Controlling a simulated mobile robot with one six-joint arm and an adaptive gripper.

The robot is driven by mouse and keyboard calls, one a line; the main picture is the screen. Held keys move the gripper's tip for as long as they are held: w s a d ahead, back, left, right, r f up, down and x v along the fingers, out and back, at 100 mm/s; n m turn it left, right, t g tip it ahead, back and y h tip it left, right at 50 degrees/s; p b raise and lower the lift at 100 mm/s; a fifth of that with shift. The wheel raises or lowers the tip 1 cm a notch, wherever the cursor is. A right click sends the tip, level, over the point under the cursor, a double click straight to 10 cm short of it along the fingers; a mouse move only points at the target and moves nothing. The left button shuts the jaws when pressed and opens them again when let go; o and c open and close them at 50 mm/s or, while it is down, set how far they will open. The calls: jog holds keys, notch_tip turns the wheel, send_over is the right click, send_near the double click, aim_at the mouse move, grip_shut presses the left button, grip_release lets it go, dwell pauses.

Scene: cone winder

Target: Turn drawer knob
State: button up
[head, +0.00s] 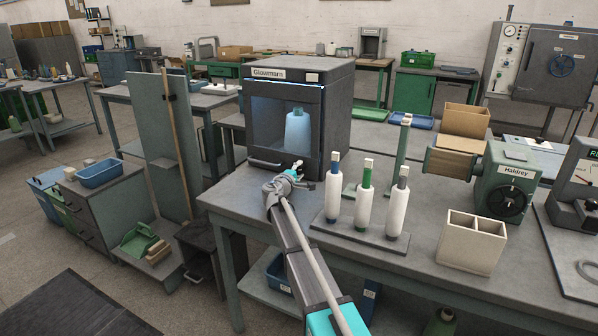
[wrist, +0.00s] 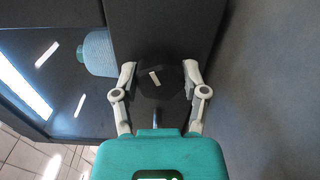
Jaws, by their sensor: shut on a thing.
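The knob (wrist: 162,84) is dark and faceted, with a short pale mark on its face. It sits on the dark front of the cabinet labelled "Glowmorn" (head: 341,125). In the wrist view my gripper (wrist: 160,72) has one grey finger on each side of the knob and is shut on it. In the head view my gripper (head: 298,167) is at the lower front of the cabinet, and the knob cannot be made out there. A pale blue cone (head: 298,130) stands behind the cabinet's lit window and shows left of the knob in the wrist view (wrist: 98,53).
A rack of upright white thread cones (head: 364,209) stands just right of my arm on the table. A two-compartment beige box (head: 472,243) and the "Haldrey" machine (head: 508,180) are farther right. A green post (head: 400,152) rises behind the rack. Some tabletop left of my arm is clear.

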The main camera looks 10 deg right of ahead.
jog(key=shift+m, duration=1.5)
jog(key=o, duration=1.2)
jog(key=shift+c, duration=0.2)
jog(key=shift+s+a, duration=0.1)
jog(key=shift+s, duration=0.05)
jog(key=v, duration=1.1)
jog(key=shift+s+a, duration=0.15)
jog(key=shift+s, duration=0.1)
